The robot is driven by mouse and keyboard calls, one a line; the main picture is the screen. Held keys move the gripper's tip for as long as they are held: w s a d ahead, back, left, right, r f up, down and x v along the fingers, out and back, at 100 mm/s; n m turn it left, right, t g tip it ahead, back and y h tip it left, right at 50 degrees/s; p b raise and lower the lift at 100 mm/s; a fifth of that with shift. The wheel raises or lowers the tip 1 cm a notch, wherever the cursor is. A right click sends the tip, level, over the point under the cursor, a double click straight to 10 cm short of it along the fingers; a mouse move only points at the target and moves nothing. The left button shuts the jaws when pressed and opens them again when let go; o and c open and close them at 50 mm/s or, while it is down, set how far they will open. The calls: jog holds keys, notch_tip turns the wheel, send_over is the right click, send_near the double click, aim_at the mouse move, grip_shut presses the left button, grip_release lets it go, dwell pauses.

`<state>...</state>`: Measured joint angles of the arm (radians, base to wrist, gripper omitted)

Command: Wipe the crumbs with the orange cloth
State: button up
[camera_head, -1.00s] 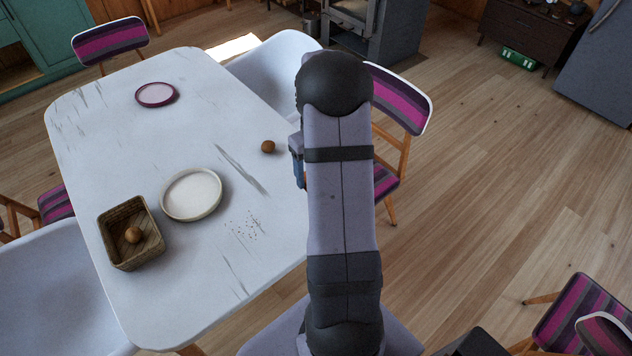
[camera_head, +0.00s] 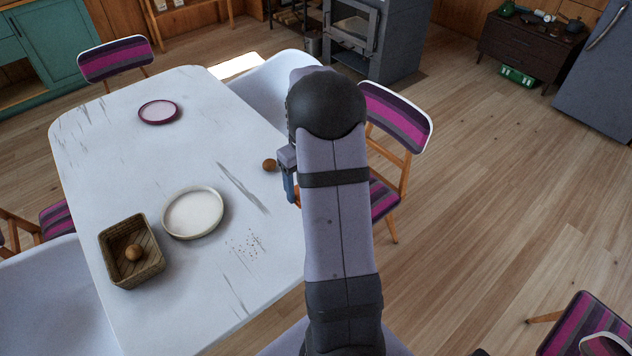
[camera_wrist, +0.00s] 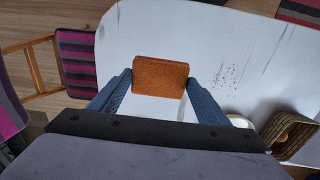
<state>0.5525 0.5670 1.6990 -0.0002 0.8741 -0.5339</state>
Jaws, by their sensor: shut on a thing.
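The orange cloth (camera_wrist: 160,78), a flat, block-like folded piece, is held between the two blue fingers of my gripper (camera_wrist: 160,84) in the wrist view. In the head view a sliver of the orange cloth (camera_head: 297,194) shows beside my gripper (camera_head: 290,187), mostly hidden behind my arm. The crumbs (camera_head: 245,244) are a scatter of small brown specks on the white table (camera_head: 180,285), near its right-front side. They also show in the wrist view (camera_wrist: 229,75), to the right of the cloth. The cloth appears above the table edge, apart from the crumbs.
Another brown round item (camera_head: 270,165) lies near my gripper. A purple-rimmed plate (camera_head: 158,112) is farther back. Chairs surround the table.

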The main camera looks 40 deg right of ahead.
jog(key=w+a+f+p, duration=0.1)
jog(key=w+a, duration=0.3)
jog(key=a, duration=0.6)
jog(key=w+a+f+p, duration=0.1)
jog(key=w+a+p, duration=0.3)
jog(key=a, duration=0.6)
jog(key=shift+w+a+f+m+p, duration=0.15)
jog(key=shift+w+f+m+p, duration=0.15)
jog(key=shift+m, duration=0.1)
